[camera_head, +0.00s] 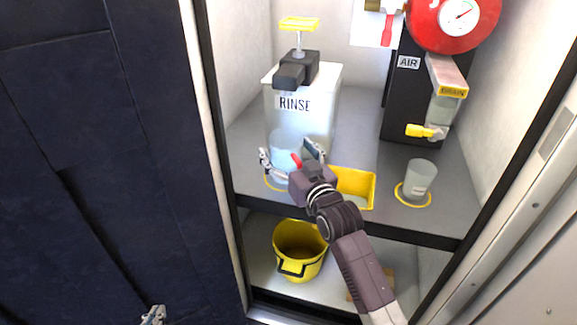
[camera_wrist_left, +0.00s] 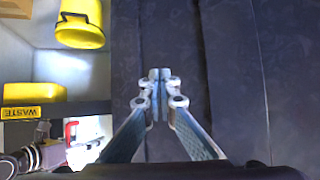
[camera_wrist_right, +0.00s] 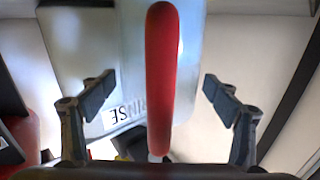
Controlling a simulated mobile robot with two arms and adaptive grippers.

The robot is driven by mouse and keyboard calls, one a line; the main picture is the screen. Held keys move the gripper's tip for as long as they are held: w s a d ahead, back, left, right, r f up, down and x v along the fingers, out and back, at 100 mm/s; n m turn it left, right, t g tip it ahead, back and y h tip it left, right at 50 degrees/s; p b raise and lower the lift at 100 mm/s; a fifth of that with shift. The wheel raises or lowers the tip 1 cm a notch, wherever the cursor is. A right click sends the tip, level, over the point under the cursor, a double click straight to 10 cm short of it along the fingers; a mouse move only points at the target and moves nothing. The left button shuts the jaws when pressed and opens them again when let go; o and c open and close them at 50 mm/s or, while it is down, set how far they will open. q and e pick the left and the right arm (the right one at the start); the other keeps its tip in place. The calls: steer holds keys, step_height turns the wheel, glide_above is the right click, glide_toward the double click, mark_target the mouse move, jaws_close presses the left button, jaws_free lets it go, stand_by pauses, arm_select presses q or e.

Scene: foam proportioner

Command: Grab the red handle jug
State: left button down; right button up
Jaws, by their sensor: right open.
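The translucent jug (camera_head: 282,142) stands in a yellow ring on the upper shelf, in front of the RINSE tank. Its red handle (camera_head: 296,160) faces me and is partly covered by my right gripper. My right gripper (camera_head: 290,155) is open, with one finger on each side of the handle. In the right wrist view the upright red handle (camera_wrist_right: 161,75) lies between the spread fingers, apart from both. The handle also shows in the left wrist view (camera_wrist_left: 70,131). My left gripper (camera_head: 153,314) is low at the bottom edge; its fingertips meet in the left wrist view (camera_wrist_left: 155,76), empty.
A RINSE tank (camera_head: 327,108) with a yellow-topped pump stands behind the jug. A yellow tray (camera_head: 358,178) and a clear cup (camera_head: 419,178) stand to the right. A yellow bucket (camera_head: 299,245) is on the lower shelf. The dark panel at left is bare.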

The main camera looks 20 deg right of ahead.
steer(key=shift+c, duration=0.7)
steer(key=c, duration=1.3)
steer(key=shift+r, duration=0.1)
steer(key=shift+c, duration=0.8)
